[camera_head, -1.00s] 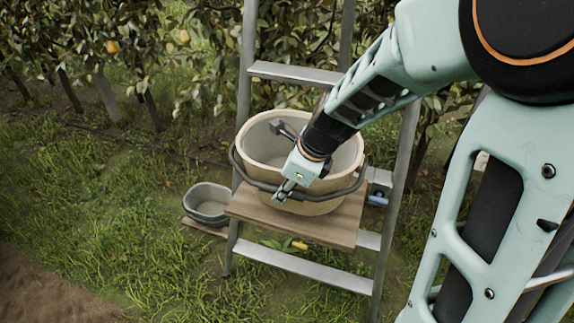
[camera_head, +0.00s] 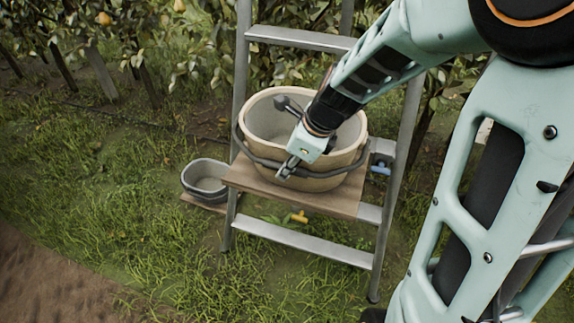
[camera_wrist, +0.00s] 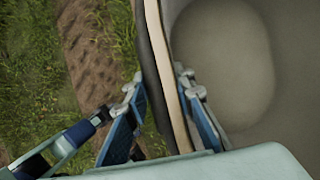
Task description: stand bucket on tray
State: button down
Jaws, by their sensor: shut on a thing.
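The cream bucket (camera_head: 325,182) stands upright, as far as I can tell, on the wooden tray (camera_head: 238,180) fixed on the ladder. Its dark handle hangs around the front of its outer wall. The bucket looks empty. My gripper (camera_head: 286,170) is at its front side, shut on its wall. In the wrist view my gripper (camera_wrist: 162,85) has one finger outside the bucket (camera_wrist: 225,70) and one inside, with the rim and a dark handle strip between them. The bucket's underside is hidden, so I cannot tell whether it bears fully on the tray.
The metal ladder (camera_head: 300,244) has side rails close to the bucket. A small grey tub (camera_head: 205,182) sits low to the left. A yellow item (camera_head: 299,216) lies below the tray, and a blue item (camera_head: 380,168) is at the right rail. Pear trees stand behind; grass is open in front.

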jog(key=c, duration=1.7)
grip_release()
jog(key=shift+o, duration=0.2)
jog(key=shift+r, duration=0.1)
jog(key=shift+r+p, duration=0.25)
jog(key=shift+p, duration=0.1)
jog(key=p+v, duration=0.5)
jog(key=v, duration=0.6)
jog(key=shift+d+r, duration=0.2)
jog(key=shift+s, duration=0.15)
